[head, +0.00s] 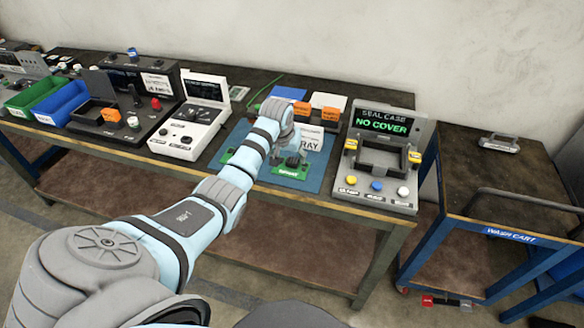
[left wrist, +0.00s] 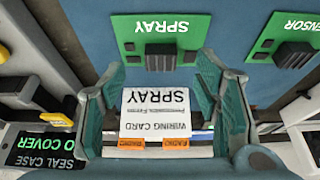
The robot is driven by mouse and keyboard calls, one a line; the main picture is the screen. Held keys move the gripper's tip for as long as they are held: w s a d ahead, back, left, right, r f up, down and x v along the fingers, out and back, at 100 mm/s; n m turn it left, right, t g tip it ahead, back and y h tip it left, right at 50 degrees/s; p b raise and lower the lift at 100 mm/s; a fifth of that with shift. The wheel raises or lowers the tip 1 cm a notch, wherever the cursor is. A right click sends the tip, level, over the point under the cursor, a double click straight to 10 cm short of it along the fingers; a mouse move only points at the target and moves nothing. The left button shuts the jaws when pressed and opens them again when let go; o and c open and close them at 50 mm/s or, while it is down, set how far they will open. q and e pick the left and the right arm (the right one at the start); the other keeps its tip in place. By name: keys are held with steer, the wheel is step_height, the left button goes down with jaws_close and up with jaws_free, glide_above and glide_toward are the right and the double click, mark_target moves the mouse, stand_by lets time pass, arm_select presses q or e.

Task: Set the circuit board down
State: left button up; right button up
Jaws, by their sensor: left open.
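The green circuit board marked SPRAY (head: 292,174) lies on the blue mat (head: 254,186) near the table's front edge. In the left wrist view the board (left wrist: 197,22) shows at the top, with a dark block on it. My left gripper (head: 292,153) is just above and behind the board in the head view. In the left wrist view its fingers (left wrist: 163,65) are spread, with the dark block between the tips. My right gripper is out of view.
The seal case station (head: 383,160) reads NO COVER and stands right of the mat. A white device (head: 191,120) stands left of the mat. Green (head: 27,98) and blue (head: 60,103) bins are farther left.

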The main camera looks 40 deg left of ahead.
mark_target(291, 163)
arm_select(q)
steer(key=b+x, duration=0.1)
steer(key=x, duration=0.4)
steer(key=shift+b, duration=0.35)
steer(key=shift+s+r, duration=0.1)
steer(key=shift+r, duration=0.05)
jaws_close()
